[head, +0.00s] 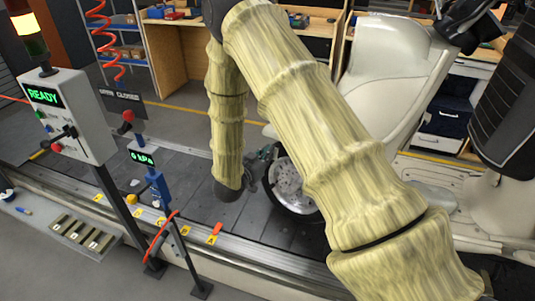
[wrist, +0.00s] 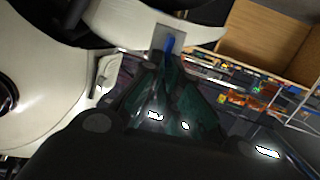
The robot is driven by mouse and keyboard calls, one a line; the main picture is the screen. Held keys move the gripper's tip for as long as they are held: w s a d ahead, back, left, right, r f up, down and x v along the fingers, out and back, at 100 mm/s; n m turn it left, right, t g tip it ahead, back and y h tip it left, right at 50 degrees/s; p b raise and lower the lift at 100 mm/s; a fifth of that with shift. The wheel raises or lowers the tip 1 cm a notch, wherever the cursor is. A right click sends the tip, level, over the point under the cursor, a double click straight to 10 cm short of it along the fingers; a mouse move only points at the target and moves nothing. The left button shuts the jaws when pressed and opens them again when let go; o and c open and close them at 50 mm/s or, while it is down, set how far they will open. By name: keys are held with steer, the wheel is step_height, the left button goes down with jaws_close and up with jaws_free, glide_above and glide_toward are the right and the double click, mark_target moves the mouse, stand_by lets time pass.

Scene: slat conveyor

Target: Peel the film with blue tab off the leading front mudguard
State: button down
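A cream scooter (head: 395,65) stands on the conveyor, its front wheel (head: 290,187) low and left of my arm. Its front mudguard is mostly hidden by my arm in the head view. In the wrist view a curved cream part, apparently the mudguard (wrist: 118,28), crosses the top. A greyish film patch (wrist: 158,38) lies on it with a blue tab (wrist: 170,44) at its lower edge. My gripper (wrist: 167,64) has its dark fingertips right at the tab, one to each side. Whether they pinch it is unclear. In the head view my gripper (head: 264,157) is partly visible beside the wheel.
A control box (head: 66,112) showing READY and a blue gauge post (head: 150,172) stand at the conveyor's near edge, left. Wooden benches (head: 180,45) stand behind. The belt (head: 190,185) left of the wheel is clear.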

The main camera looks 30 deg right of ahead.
steer(key=s+a+r+p, duration=0.1)
steer(key=s+a+r, duration=0.1)
steer(key=s+a, duration=0.2)
steer(key=shift+s+a+p, duration=0.3)
steer(key=shift+s+a, duration=0.05)
steer(key=shift+a, duration=0.25)
stand_by(0.4)
